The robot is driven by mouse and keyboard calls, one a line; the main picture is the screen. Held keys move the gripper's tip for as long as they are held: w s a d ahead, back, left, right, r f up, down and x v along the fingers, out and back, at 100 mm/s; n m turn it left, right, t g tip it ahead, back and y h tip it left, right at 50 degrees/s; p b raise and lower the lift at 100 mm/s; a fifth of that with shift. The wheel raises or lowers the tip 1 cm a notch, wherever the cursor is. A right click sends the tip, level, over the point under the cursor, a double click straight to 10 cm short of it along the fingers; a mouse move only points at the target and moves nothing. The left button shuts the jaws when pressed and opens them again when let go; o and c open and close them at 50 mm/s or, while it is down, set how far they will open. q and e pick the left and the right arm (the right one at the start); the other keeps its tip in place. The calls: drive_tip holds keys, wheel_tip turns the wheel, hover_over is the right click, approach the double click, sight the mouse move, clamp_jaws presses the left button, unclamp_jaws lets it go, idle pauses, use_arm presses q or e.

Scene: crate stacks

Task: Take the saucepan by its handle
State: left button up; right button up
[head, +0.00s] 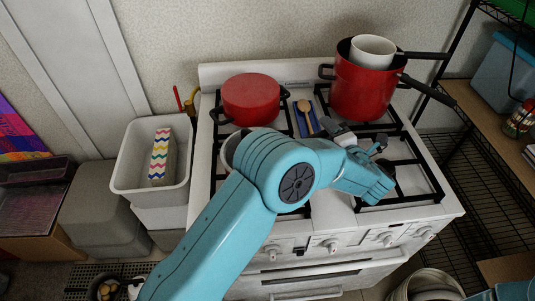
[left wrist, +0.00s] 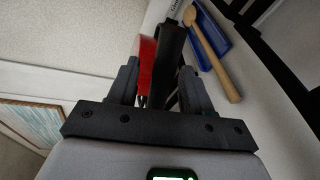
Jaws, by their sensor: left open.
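A red saucepan (head: 362,95) stands at the stove's back right, one of its long black handles (head: 428,88) reaching right. Another black handle (head: 425,55) shows just above it. A white pot (head: 373,50) sits in the top. My left gripper (head: 358,140) is open, in front of and below the red saucepan, apart from those long handles in the head view. In the left wrist view a dark bar (left wrist: 170,55) shows between the open jaws, with a red surface (left wrist: 147,65) beside it. I cannot tell which piece the bar belongs to. My right gripper is not in view.
A lidded red pot (head: 250,98) stands back left on the stove. A wooden spoon (head: 305,112) lies on a blue rest between the pots; it also shows in the wrist view (left wrist: 212,50). A white bin (head: 125,160) stands left, wire shelving (head: 470,190) right. My arm hides the front left burner.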

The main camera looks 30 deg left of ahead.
use_arm(q)
drive_tip(key=shift+w+a+f, duration=0.15)
clamp_jaws()
